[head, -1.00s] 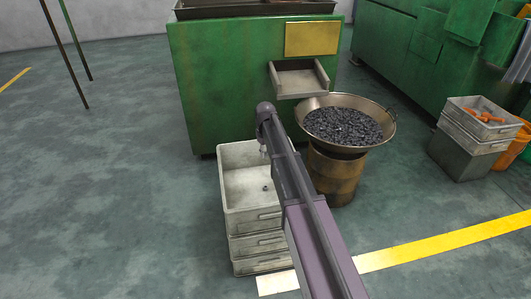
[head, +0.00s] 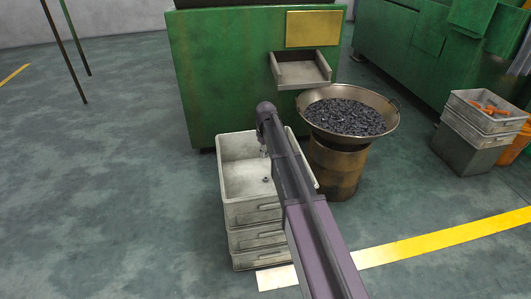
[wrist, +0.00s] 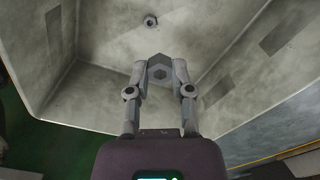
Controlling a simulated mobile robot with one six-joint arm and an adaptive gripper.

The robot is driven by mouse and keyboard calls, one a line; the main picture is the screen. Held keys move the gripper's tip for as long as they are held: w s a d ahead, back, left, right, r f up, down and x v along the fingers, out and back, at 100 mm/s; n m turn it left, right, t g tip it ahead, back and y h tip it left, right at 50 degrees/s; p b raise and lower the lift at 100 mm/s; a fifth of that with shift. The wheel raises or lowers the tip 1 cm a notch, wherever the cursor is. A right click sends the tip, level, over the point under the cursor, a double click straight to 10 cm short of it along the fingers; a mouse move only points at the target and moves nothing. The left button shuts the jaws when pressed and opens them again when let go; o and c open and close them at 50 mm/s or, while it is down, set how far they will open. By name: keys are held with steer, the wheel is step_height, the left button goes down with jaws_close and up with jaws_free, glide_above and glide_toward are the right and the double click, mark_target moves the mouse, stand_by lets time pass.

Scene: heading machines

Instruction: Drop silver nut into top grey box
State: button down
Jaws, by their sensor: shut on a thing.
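My gripper (wrist: 158,68) is shut on a silver hexagonal nut (wrist: 158,74), which sits between the fingertips in the wrist view. In the head view my gripper (head: 264,152) hangs over the open top grey box (head: 228,180), the uppermost of a stack. The box's pale inner walls and floor (wrist: 105,40) fill much of the wrist view below the gripper. Another small nut (wrist: 150,21) lies on the box floor, and it shows as a dark spot in the head view (head: 266,180). My arm covers the box's right side; the held nut is too small to make out there.
A green machine (head: 225,80) with a tray chute (head: 302,72) stands behind the box. A wide pan of dark parts (head: 345,117) rests on a rusty drum (head: 335,170) at the right. More grey boxes (head: 483,122) stand far right. Floor at left is clear.

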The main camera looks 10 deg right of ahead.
steer(key=shift+c, duration=2.2)
jaws_free()
steer(key=shift+r, duration=0.1)
